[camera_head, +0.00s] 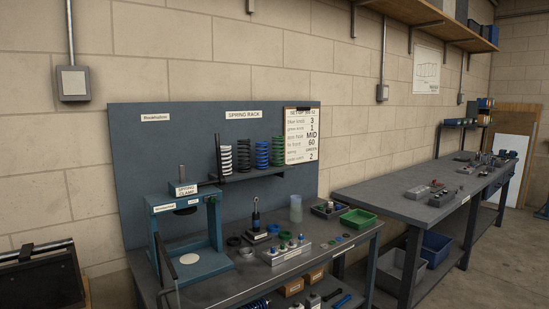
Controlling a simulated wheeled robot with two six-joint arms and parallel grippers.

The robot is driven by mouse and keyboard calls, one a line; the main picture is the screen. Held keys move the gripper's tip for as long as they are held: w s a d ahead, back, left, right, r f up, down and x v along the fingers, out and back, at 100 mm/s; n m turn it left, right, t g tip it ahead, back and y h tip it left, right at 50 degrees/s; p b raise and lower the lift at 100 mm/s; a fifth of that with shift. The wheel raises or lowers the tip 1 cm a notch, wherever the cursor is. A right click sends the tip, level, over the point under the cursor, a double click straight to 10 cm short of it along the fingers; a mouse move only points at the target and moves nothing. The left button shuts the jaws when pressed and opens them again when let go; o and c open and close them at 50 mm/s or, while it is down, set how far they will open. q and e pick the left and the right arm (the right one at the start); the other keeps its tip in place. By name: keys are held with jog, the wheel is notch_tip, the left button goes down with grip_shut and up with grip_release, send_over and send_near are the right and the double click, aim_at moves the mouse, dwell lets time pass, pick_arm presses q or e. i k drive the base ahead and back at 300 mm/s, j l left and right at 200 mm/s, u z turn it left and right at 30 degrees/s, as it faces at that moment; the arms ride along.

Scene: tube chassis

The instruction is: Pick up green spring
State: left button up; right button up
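The green spring (278,151) stands upright on the spring rack shelf (234,179), at the right end of a row of springs. A dark blue spring (262,154) is just to its left, then a black spring (243,156) and a white spring (226,159). The green spring is close to the lower left of a setup sheet (301,137) on the back panel. Neither of my grippers shows in the head view.
A blue spring clamp frame (188,237) stands at the bench's left. Small parts, a metal block (286,251), a translucent cup (296,209) and a green tray (358,219) occupy the bench below the shelf. A second bench (420,190) stands to the right.

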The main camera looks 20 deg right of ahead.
aim_at(273, 163)
jog(key=i+l+z, duration=0.15)
jog(key=l, duration=0.3)
jog(key=i+l+z, duration=0.1)
jog(key=i+l, duration=0.15)
jog(key=l, duration=0.15)
jog(key=i+l+z, duration=0.15)
jog(key=l, duration=0.25)
jog(key=i, duration=0.1)
